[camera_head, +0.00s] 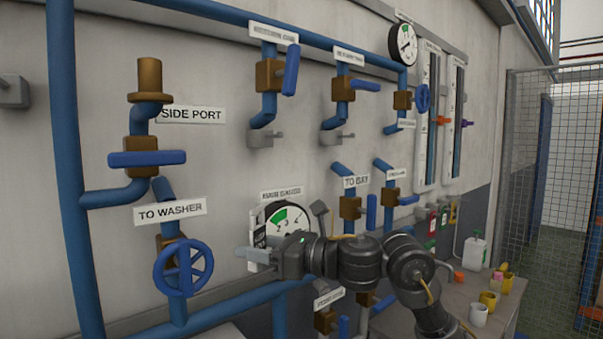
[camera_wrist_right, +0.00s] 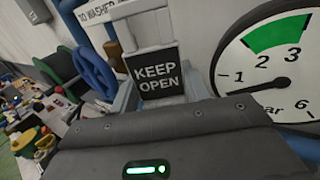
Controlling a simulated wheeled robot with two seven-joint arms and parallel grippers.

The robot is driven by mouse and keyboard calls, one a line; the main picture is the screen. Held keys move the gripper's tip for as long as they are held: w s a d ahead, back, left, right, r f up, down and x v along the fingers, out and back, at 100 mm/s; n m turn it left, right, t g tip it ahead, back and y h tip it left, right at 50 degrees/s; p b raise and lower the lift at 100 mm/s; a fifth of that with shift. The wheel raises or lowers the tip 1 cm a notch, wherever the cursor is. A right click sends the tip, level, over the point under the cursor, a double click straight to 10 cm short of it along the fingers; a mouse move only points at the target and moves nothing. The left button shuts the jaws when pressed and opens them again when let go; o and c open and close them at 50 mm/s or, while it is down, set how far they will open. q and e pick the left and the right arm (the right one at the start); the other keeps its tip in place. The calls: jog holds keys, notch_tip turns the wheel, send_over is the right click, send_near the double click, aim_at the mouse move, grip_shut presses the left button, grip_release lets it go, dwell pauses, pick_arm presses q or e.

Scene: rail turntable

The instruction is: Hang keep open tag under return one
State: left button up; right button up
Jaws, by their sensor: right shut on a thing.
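A black tag (camera_wrist_right: 158,74) with white letters reading KEEP OPEN sits between the fingers of my right gripper in the wrist view. In the head view my right gripper (camera_head: 256,255) is shut on the tag, in front of the wall and just left of the pressure gauge (camera_head: 289,218). The tag is held upright and seen nearly edge-on there. A blue handwheel (camera_head: 183,268) under the TO WASHER label (camera_head: 170,210) is left of the gripper. I cannot read a label saying return one; several labels are too small or angled. My left gripper is not in view.
Blue pipes and brass valves with blue handles cover the wall, including one under SIDE PORT (camera_head: 148,158) and one by TO BAY (camera_head: 351,207). A bench (camera_head: 448,290) at lower right holds cups and a white jug (camera_head: 475,250). A mesh fence (camera_head: 550,180) stands far right.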

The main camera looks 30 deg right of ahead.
jog(key=s+d+r+m+t+h+p, duration=0.1)
jog(key=d+r, duration=0.3)
jog(key=r, duration=0.4)
jog(key=s+d+r+m+t+h+p, duration=0.1)
jog(key=d+r+m+h, duration=0.1)
jog(key=r, duration=0.6)
jog(key=d+h, duration=0.1)
jog(key=d, duration=0.1)
jog(key=shift+d+p, duration=0.3)
jog(key=shift+d, duration=0.1)
jog(key=shift+w+r, duration=0.1)
jog(key=shift+w, duration=0.15)
jog(key=w+a+f, duration=0.1)
jog(key=w, duration=0.9)
jog(key=shift+a+f, duration=0.2)
jog(key=shift+a, duration=0.05)
